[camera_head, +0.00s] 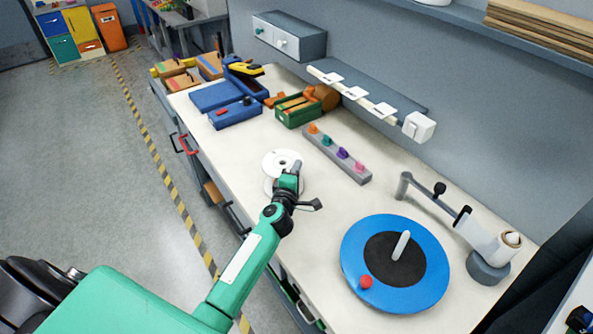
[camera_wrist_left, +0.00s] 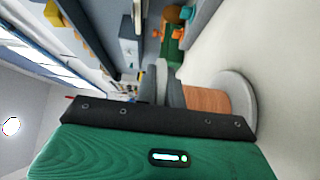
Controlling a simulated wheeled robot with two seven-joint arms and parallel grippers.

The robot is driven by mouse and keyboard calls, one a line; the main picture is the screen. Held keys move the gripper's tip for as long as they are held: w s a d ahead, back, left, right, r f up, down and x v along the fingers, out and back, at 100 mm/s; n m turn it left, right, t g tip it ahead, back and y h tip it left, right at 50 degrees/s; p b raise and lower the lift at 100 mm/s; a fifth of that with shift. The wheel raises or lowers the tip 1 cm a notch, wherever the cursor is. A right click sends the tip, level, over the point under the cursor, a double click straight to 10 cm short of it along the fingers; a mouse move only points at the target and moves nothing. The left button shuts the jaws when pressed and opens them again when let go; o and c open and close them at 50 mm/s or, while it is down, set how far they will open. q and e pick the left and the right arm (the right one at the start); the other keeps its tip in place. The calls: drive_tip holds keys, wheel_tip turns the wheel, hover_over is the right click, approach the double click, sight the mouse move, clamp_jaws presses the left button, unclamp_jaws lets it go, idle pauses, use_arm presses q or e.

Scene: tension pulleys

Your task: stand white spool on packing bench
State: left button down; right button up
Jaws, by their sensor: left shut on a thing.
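The white spool (camera_head: 280,159) is near the front edge of the packing bench (camera_head: 328,207) in the head view, its round flange with a centre hole facing up. My left gripper (camera_head: 291,180) is shut on it from the near side. In the left wrist view the spool (camera_wrist_left: 207,99) shows an orange-brown wound core and a pale flange close to the bench surface. The gripper's grey fingers (camera_wrist_left: 172,93) reach its core. I cannot tell whether the lower flange touches the bench. My right gripper is not in view.
A blue turntable (camera_head: 430,292) with a red knob and a grey tension arm (camera_head: 440,203) stand to the right. A grey peg strip (camera_head: 338,153) lies behind the spool. Blue trays (camera_head: 236,113) and a green box (camera_head: 293,117) are farther back. Bench around the spool is clear.

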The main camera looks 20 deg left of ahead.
use_arm(q)
drive_tip(key=c, duration=1.8)
unclamp_jaws()
drive_tip(key=shift+f, duration=0.15)
drive_tip(key=shift+c, duration=0.2)
drive_tip(key=o, duration=0.3)
drive_tip(key=shift+o, duration=0.2)
drive_tip(key=shift+r, duration=0.2)
drive_tip(key=s+d, duration=0.2)
drive_tip(key=s, duration=1)
drive_tip(key=shift+b, duration=0.3)
